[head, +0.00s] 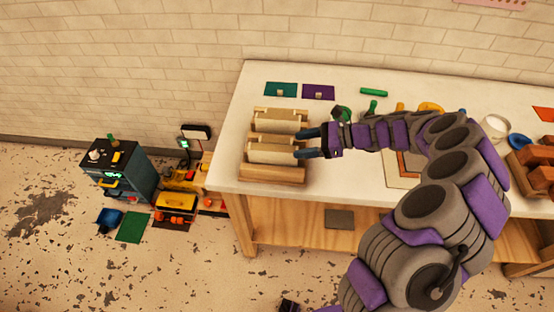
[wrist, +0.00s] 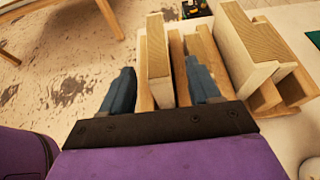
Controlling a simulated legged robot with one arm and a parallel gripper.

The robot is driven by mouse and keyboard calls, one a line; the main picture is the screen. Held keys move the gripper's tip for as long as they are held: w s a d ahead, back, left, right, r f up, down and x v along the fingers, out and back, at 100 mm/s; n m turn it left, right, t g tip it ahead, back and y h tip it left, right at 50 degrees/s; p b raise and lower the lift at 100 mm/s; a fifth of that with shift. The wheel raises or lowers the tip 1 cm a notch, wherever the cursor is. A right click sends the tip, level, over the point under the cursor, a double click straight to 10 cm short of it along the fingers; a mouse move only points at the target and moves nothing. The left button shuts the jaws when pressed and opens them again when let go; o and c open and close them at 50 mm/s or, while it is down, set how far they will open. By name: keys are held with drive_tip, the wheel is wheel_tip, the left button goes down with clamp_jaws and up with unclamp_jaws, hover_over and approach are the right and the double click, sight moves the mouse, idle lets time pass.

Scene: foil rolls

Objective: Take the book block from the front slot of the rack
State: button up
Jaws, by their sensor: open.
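The wooden rack (head: 272,173) stands at the left end of the white-topped table. A cream book block (head: 275,154) sits in its front slot, and a second book block (head: 280,126) sits in the slot behind. My gripper (head: 305,144) is at the right end of the rack, open, its blue-grey fingers pointing left. In the wrist view the front book block (wrist: 157,60) appears between the two fingers of my gripper (wrist: 160,88), nearer the left finger. I cannot tell whether that finger touches it. The other book block (wrist: 245,48) is to the right, outside the fingers.
A green card (head: 280,89) and a purple card (head: 318,92) lie behind the rack. Small green tools (head: 372,106) and a white round container (head: 495,126) lie further right. Brown blocks (head: 540,165) are at the right. A dark cabinet (head: 120,168) stands on the floor left.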

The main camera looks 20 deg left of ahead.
sight(281, 148)
drive_tip(key=x, duration=0.3)
drive_tip(key=b+x, duration=0.1)
drive_tip(key=x, duration=0.3)
drive_tip(key=shift+a+r, duration=0.15)
drive_tip(key=shift+r, duration=0.1)
drive_tip(key=shift+d+r, duration=0.2)
drive_tip(key=shift+d, duration=0.35)
drive_tip(key=shift+c, duration=0.3)
drive_tip(key=shift+d+r, duration=0.1)
drive_tip(key=shift+d, duration=0.45)
drive_tip(key=c, duration=0.3)
drive_tip(key=shift+a, duration=0.15)
drive_tip(key=c, duration=0.3)
drive_tip(key=shift+s+a, duration=0.1)
drive_tip(key=shift+a, duration=0.35)
drive_tip(key=c, duration=0.3)
drive_tip(key=shift+a, duration=0.1)
clamp_jaws()
drive_tip(key=shift+f, duration=0.2)
drive_tip(key=shift+d, duration=0.2)
